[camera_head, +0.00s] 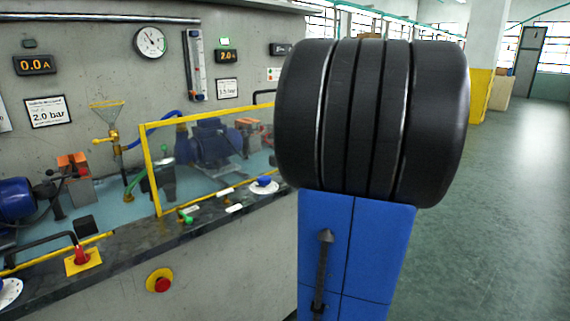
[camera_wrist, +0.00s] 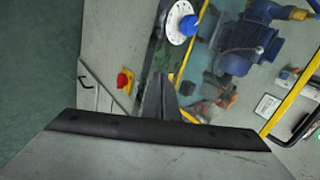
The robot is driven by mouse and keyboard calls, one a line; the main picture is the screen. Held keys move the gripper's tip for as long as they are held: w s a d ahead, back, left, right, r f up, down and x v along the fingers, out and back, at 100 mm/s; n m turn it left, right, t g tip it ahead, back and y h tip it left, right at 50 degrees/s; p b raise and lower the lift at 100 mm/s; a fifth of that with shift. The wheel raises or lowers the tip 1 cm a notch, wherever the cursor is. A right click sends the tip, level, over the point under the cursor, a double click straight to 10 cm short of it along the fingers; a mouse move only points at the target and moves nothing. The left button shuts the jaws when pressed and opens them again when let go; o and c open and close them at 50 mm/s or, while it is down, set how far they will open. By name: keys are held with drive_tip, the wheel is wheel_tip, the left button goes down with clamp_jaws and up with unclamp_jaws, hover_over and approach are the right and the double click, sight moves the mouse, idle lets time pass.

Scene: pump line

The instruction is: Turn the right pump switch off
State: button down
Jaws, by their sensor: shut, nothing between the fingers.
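In the wrist view my gripper (camera_wrist: 159,85) is shut and empty, its dark fingers over the bench's dark ledge beside the right blue dial (camera_wrist: 183,25). A red knob on a yellow plate (camera_wrist: 123,81) shows left of the fingers, by the grey bench front; I cannot tell whether this is the right pump switch. The fingers hide part of the ledge. In the head view my arm covers the right end of the bench, so no right switch shows there. A left red switch on a yellow plate (camera_head: 82,258) is visible. The right display (camera_head: 227,56) reads 2.0 A, with a lit green lamp (camera_head: 224,42) above.
A yellow-framed guard (camera_head: 151,170) stands around the blue pump motor (camera_head: 208,143). A green-handled lever (camera_head: 185,216) and the blue dial (camera_head: 264,183) sit on the ledge. A red stop button (camera_head: 159,280) is on the bench front. Open floor (camera_head: 500,190) lies right.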

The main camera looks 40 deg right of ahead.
drive_tip(key=s+d+r+m, duration=0.1)
drive_tip(key=s+d+m, duration=0.1)
drive_tip(key=d, duration=0.5)
drive_tip(key=shift+t+h, duration=0.4)
drive_tip(key=x, duration=0.4)
drive_tip(key=r+x, duration=0.1)
drive_tip(key=x, duration=0.2)
drive_tip(key=w+x, duration=0.1)
drive_tip(key=x, duration=0.3)
drive_tip(key=shift+w+d+f, duration=0.1)
drive_tip(key=shift+w, duration=0.95)
